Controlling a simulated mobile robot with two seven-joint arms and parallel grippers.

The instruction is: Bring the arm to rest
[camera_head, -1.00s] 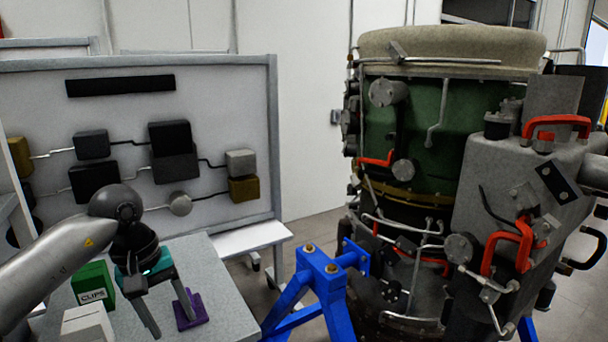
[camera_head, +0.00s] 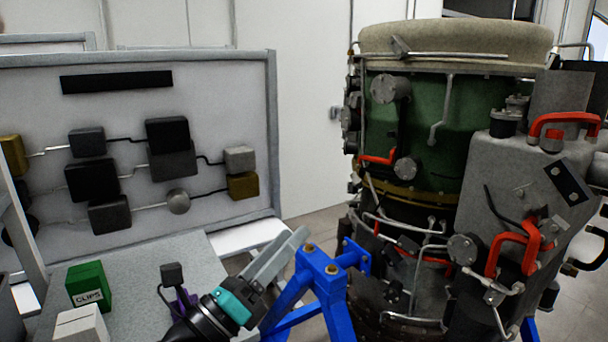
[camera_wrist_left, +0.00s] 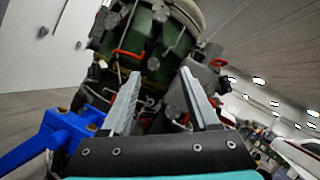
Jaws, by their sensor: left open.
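My left gripper (camera_head: 298,236) is low in the middle of the head view, with a teal band at its base. Its two grey fingers point up and right, beside the blue stand. In the left wrist view the fingers (camera_wrist_left: 162,74) are spread apart with nothing between them. They face the turbine (camera_wrist_left: 150,50), which fills the background there. My right gripper is in neither view.
The blue stand (camera_head: 322,272) is close to the fingers. The turbine (camera_head: 443,125) stands at right. A green CLIPS box (camera_head: 88,284), a white box (camera_head: 80,325) and a partly hidden purple piece (camera_head: 183,299) are on the grey bench (camera_head: 140,258). A board (camera_head: 225,110) stands behind.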

